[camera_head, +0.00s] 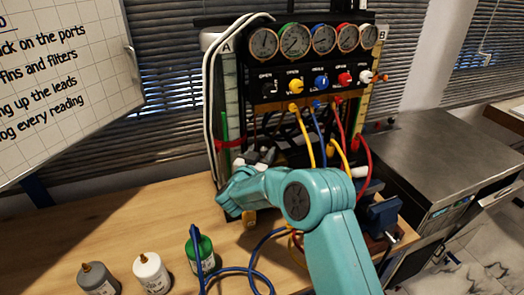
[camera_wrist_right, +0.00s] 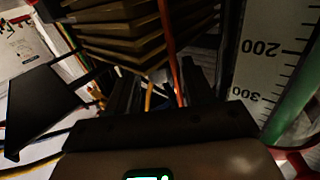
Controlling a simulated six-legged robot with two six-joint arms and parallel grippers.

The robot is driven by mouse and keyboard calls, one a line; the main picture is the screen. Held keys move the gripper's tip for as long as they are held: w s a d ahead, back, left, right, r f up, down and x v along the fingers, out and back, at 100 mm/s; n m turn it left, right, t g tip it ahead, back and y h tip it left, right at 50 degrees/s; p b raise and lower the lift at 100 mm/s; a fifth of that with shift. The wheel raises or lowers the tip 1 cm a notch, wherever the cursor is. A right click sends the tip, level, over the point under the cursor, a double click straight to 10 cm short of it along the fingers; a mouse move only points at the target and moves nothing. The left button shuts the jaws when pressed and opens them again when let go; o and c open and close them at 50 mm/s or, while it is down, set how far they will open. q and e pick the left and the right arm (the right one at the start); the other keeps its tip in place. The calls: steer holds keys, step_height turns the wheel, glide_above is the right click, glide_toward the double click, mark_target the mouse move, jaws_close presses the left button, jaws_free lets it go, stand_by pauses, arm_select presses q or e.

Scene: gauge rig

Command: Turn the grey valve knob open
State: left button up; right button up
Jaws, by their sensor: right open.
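A row of valve knobs sits on the black panel of the gauge rig in the head view. The knob at the right end (camera_head: 366,77) is pale, whitish grey, with an orange tip; the one at the left end (camera_head: 268,89) is dark. I cannot tell for sure which is the grey one. My right gripper (camera_head: 262,157) is low at the left side of the rig, below the panel and apart from the knobs, partly hidden by my arm. In the right wrist view its dark fingers (camera_wrist_right: 160,92) are apart. My left gripper is not in view.
Yellow, blue and red hoses (camera_head: 337,128) hang from the panel. A scale (camera_wrist_right: 262,55) stands close to the right gripper. Several bottles, including a green one (camera_head: 203,258), stand at the front of the wooden bench (camera_head: 130,215). A blue vise (camera_head: 384,213) is at right.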

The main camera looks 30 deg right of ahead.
jaws_close()
steer(key=b, duration=0.1)
steer(key=n+t+y+b, duration=0.2)
steer(key=shift+s+d+f, duration=0.15)
steer(key=shift+d+f, duration=0.1)
steer(key=shift+r+n+t+y+b, duration=0.15)
steer(key=shift+n+t+y+b, duration=0.3)
steer(key=shift+t+y, duration=0.2)
steer(key=shift+a+r, duration=0.1)
steer(key=shift+r, duration=0.05)
jaws_free()
